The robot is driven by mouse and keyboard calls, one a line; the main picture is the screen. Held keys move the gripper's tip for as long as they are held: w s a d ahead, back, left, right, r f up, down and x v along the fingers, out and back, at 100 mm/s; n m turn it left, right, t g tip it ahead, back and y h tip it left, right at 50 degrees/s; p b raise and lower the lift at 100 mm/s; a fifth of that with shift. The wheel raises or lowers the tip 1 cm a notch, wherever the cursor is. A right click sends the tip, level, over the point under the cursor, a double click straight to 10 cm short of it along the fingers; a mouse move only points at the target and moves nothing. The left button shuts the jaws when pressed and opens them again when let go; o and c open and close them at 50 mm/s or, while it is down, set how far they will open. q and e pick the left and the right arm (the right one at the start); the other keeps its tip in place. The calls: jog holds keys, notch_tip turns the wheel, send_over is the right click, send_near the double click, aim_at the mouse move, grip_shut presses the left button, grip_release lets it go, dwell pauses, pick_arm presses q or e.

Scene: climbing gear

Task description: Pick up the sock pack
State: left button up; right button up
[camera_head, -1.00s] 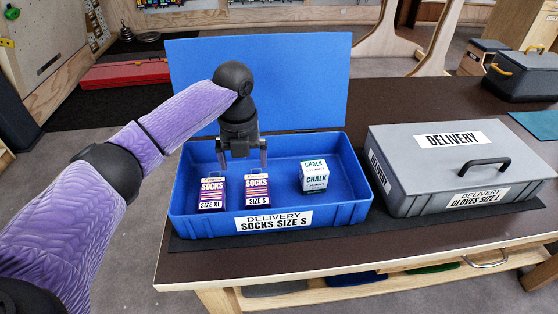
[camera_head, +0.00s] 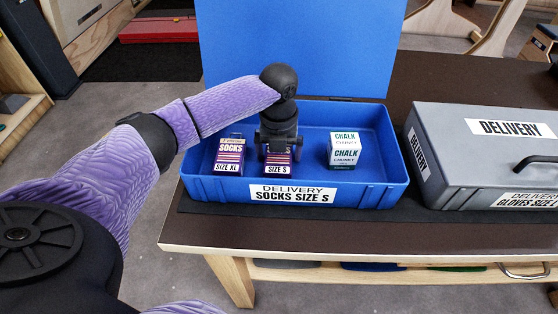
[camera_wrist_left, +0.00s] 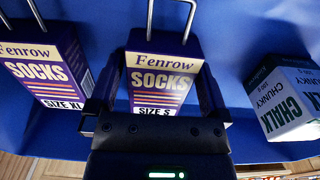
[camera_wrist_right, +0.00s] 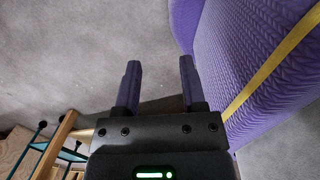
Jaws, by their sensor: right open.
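The purple and white size S sock pack (camera_head: 278,169) stands in the blue delivery box (camera_head: 370,193), between a size XL sock pack (camera_head: 229,156) and a chalk box (camera_head: 344,150). My left gripper (camera_head: 279,148) is over the size S pack from above. In the left wrist view its fingers (camera_wrist_left: 160,88) are spread on either side of the size S pack (camera_wrist_left: 160,75), whose metal hanger loop points away from the wrist. Whether the fingers touch it is unclear. My right gripper (camera_wrist_right: 160,82) is open and empty above grey floor in the right wrist view.
The blue lid (camera_head: 300,45) stands open behind the box. A closed grey delivery case (camera_head: 475,150) with a black handle is to the right on the brown table (camera_head: 420,232). The size XL pack stands close to the left finger.

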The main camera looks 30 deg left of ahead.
pick_arm(q)
jog(key=c, duration=0.9)
jog(key=shift+c, duration=0.5)
pick_arm(e)
jog(key=shift+a, duration=0.55)
pick_arm(q)
jog(key=shift+r, duration=0.25)
notch_tip(320, 180, up, 9)
jog(key=p, duration=0.4)
jog(key=shift+r, duration=0.35)
pick_arm(e)
jog(key=shift+t, duration=0.3)
jog(key=r, duration=0.1)
jog(key=w+r, duration=0.2)
jog(key=r, duration=0.1)
jog(key=shift+a, duration=0.4)
